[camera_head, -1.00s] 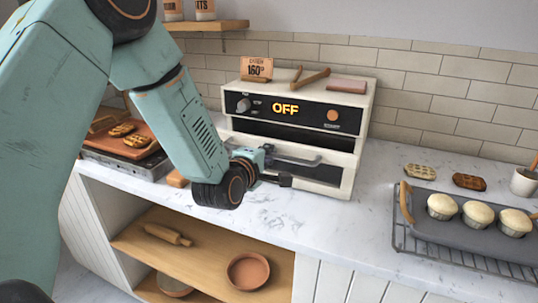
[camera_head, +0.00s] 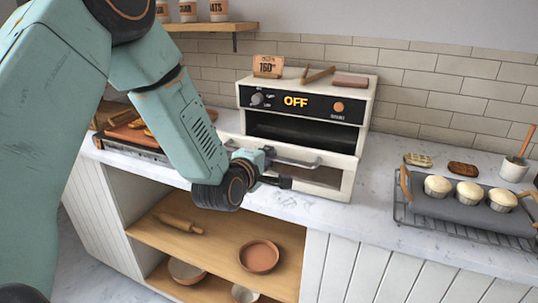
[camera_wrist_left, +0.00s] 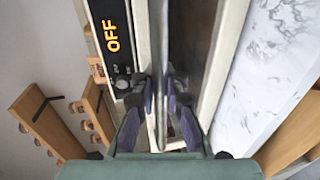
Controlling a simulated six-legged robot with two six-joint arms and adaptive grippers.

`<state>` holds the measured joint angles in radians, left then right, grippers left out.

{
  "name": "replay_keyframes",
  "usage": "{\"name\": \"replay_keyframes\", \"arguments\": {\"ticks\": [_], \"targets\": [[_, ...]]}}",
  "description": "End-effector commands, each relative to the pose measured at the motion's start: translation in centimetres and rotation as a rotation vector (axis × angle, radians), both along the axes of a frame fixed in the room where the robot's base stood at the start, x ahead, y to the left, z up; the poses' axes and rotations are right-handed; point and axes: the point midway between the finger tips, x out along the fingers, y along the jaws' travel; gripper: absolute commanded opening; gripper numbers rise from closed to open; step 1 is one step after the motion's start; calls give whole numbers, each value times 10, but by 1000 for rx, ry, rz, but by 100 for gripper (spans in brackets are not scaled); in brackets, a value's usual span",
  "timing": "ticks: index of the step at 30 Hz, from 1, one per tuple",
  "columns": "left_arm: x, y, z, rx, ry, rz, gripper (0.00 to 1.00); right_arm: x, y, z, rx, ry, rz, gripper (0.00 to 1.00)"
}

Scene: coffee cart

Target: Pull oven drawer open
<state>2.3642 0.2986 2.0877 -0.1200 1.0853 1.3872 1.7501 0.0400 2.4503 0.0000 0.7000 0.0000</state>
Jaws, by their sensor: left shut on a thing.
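The white oven (camera_head: 303,103) stands on the counter with a black panel that reads OFF. Its drawer front (camera_head: 325,175) is pulled out from the body, and a dark opening shows above it. A grey bar handle (camera_head: 298,162) runs across the drawer front. My left gripper (camera_head: 278,168) is at the left part of this handle and is shut on it. In the left wrist view, the fingers (camera_wrist_left: 163,95) close around the handle bar beside the oven panel. My right gripper is not in view.
A tray with muffins (camera_head: 460,207) sits on a wire rack at the right. Waffles (camera_head: 418,160) lie behind it. A waffle board (camera_head: 130,130) is at the left. Bare marble counter (camera_head: 378,215) lies in front of the oven. Shelves below hold a rolling pin (camera_head: 180,225) and bowls (camera_head: 259,256).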

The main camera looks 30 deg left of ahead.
Motion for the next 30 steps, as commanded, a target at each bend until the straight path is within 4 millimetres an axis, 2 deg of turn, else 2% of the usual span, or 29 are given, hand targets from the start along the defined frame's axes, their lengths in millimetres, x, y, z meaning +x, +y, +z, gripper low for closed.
{"name": "replay_keyframes", "arguments": {"ticks": [1, 14, 15, 23, 30], "targets": [[3, 1, 6, 0, -17, 2, 0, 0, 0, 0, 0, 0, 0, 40], [8, 1, 7, 2, -19, 3, 0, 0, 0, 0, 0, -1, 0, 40], [8, 1, 7, 2, -19, 3, 12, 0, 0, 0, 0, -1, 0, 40], [6, 1, 5, 1, -14, 2, 34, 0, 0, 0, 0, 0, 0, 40], [4, 1, 4, 1, -11, 1, 35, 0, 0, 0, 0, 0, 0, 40]]}}
